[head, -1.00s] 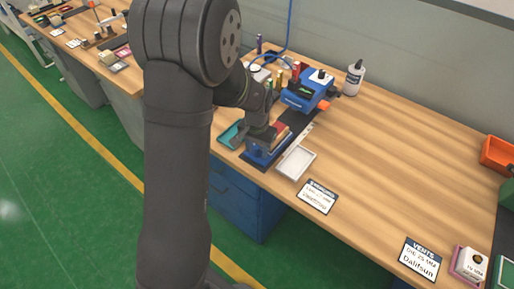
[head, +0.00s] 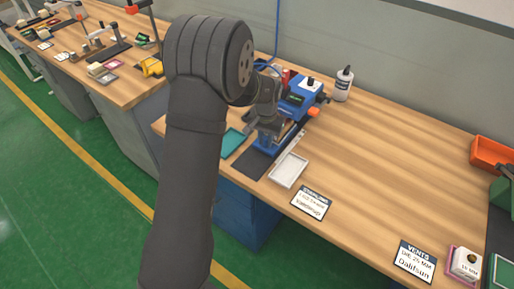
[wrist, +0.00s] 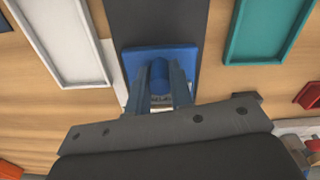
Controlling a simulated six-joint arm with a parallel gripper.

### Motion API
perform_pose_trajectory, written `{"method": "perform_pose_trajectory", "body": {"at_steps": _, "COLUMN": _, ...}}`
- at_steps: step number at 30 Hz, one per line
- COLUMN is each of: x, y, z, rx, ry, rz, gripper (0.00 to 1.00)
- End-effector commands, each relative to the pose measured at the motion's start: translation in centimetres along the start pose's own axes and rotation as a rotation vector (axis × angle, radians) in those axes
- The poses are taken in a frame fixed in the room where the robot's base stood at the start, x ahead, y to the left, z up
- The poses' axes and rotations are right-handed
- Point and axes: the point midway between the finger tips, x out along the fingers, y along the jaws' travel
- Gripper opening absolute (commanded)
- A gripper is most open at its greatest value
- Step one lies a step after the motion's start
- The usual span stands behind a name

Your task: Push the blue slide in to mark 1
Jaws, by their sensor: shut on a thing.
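The blue slide (head: 262,145) sits on a dark track (head: 248,164) that leads to a blue machine (head: 297,97) at the back. In the wrist view the slide is a blue plate (wrist: 190,57) with a rounded blue grip between my fingers. My gripper (wrist: 160,80) is shut on the blue slide; in the head view my gripper (head: 267,132) reaches down over it and my arm hides part of it. A pale scale strip (head: 290,147) runs along the track's right side. Its marks are too small to read, so mark 1 cannot be made out.
A white tray (head: 288,171) lies right of the track and a teal tray (head: 232,143) left of it. A white bottle (head: 343,84) stands right of the machine. A label card (head: 310,202) lies at the front edge.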

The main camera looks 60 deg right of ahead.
Motion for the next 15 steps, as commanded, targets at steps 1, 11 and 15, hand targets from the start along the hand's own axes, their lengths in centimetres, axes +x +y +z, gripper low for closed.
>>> {"method": "perform_pose_trajectory", "body": {"at_steps": 1, "x": -0.04, "y": 0.08, "z": -0.55, "rx": 0.000, "ry": 0.002, "rz": 0.000, "gripper": 0.00}}
{"method": "perform_pose_trajectory", "body": {"at_steps": 11, "x": -0.06, "y": 0.17, "z": -0.98, "rx": 0.000, "ry": 0.002, "rz": 0.000, "gripper": 0.00}}
{"method": "perform_pose_trajectory", "body": {"at_steps": 15, "x": -0.06, "y": 0.17, "z": -0.97, "rx": 0.000, "ry": 0.002, "rz": 0.000, "gripper": 0.36}}
